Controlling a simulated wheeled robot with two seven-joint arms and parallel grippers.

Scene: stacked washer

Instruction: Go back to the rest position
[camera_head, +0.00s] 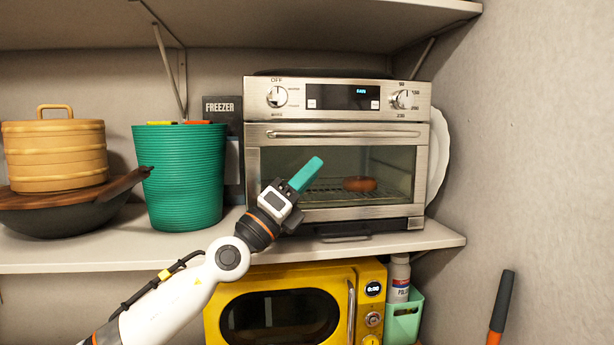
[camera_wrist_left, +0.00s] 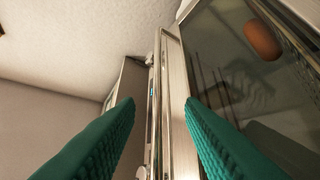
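My left gripper (camera_head: 306,176) is in front of the glass door of the silver toaster oven (camera_head: 250,180), below the door's handle (camera_head: 345,134). In the left wrist view my left gripper (camera_wrist_left: 160,115) has its two teal fingers spread apart, with nothing held between them. A silver bar of the oven front shows beyond the gap; I cannot tell how far off it is. The oven door is shut. My right gripper is not in view.
A teal basket (camera_head: 185,180), a wooden steamer (camera_head: 55,160) and a dark wok (camera_head: 60,220) stand left on the shelf (camera_head: 110,255). Below is a yellow microwave (camera_head: 340,275). An upper shelf hangs above. A dark and orange handle (camera_head: 502,300) rises at lower right.

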